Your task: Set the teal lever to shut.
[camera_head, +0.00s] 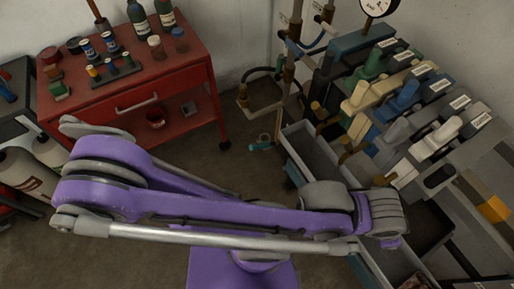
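A small teal handle (261,146) shows low beside the pipework, near the floor at the left of the valve bank. I cannot tell for certain that it is the teal lever, nor which way it is set. A row of large levers stands on the bank at right: a green lever (372,66), a cream lever (366,95), a blue lever (401,101) and a white lever (436,139), among others. My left arm reaches across from the left, its wrist in front of the bank's lower part. Its fingers do not show. My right gripper is out of view.
A red tool cart (187,107) with bottles and small cans stands at back left. A grey open tray (309,150) runs along the bank's front. A pressure gauge (378,5) is at the top.

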